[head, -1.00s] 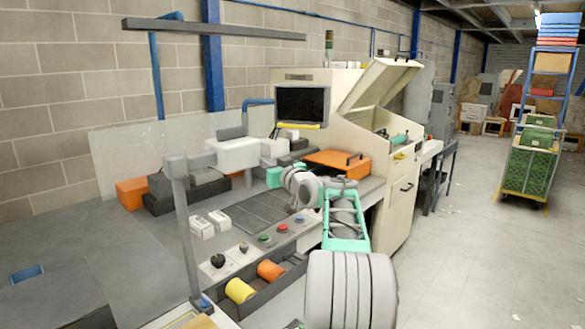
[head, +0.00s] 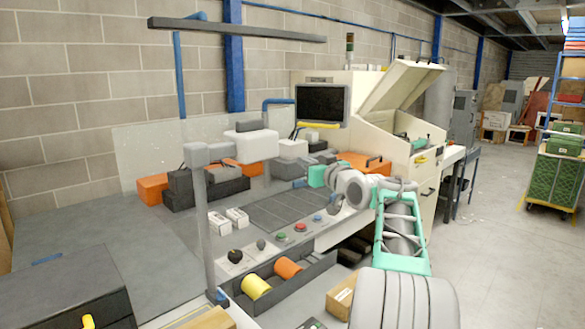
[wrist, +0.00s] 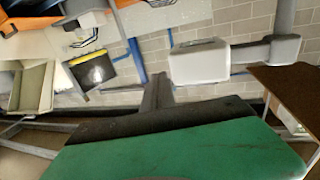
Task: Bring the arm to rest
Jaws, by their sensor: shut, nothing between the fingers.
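My arm reaches over the workbench from the lower right of the head view. Its teal end and my gripper (head: 299,183) point left, just below the black monitor. The gripper is shut, with nothing seen held in it; its fingertips are small and dark against the grey bench items behind. In the wrist view a broad green part with a dark edge fills the bottom, and the fingertips cannot be made out there.
A black monitor (head: 321,103) and a cream machine (head: 432,140) with raised lid stand behind the arm. A grey post (head: 203,230) rises at the left. An open tray (head: 312,275) holds yellow and orange rolls. Floor (head: 490,260) on the right is clear.

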